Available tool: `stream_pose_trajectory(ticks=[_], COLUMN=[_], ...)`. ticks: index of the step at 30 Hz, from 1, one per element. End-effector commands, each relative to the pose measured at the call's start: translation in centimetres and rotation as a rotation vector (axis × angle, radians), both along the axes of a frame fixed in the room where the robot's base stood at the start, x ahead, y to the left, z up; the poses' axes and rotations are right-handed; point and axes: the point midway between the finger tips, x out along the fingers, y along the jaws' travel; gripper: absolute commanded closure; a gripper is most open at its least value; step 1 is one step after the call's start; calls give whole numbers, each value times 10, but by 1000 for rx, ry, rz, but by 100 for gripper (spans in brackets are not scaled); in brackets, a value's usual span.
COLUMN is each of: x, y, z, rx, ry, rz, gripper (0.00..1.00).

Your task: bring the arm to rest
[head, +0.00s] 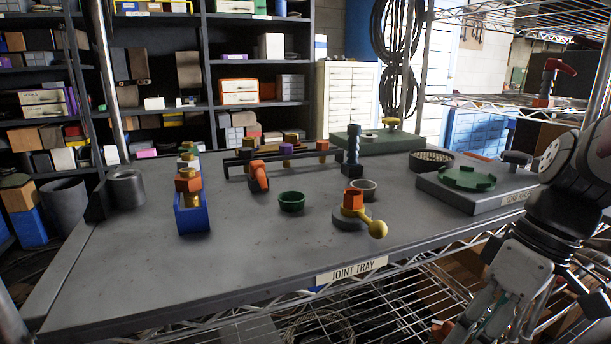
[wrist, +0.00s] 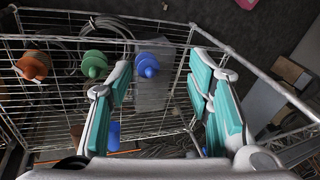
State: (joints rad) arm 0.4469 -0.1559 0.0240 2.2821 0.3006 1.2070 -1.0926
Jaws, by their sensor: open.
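My arm (head: 545,215) is at the right of the head view, folded downward in front of the table's right edge. My gripper (head: 485,322) hangs below the tabletop edge there, partly cut off by the frame bottom. In the wrist view my gripper (wrist: 160,75) shows two teal-padded fingers spread wide apart. Nothing is between the fingers; beyond them lies a wire shelf (wrist: 60,120).
The grey table (head: 120,270) carries a blue bin (head: 192,215), a green bowl (head: 291,201), a yellow-knobbed piece (head: 376,229) and a grey block with a green ring (head: 467,179). On the wire shelf are orange (wrist: 33,66), green (wrist: 94,64) and blue (wrist: 147,65) round pieces.

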Motion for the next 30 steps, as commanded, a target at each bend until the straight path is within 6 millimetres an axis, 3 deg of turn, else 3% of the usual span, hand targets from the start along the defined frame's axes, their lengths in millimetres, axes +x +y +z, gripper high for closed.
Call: stream_pose_trajectory(ticks=[1,6,15,22,30], x=[-14,-64,-127,-156,-149], y=[12,38,50,47,46], z=[8,21,23,17,58], rx=[-34,-144,-268,-313,-306], ry=[10,49,44,15,-19], rz=[-24,-171,-399,-529,-544], gripper=[54,54,54,54,54])
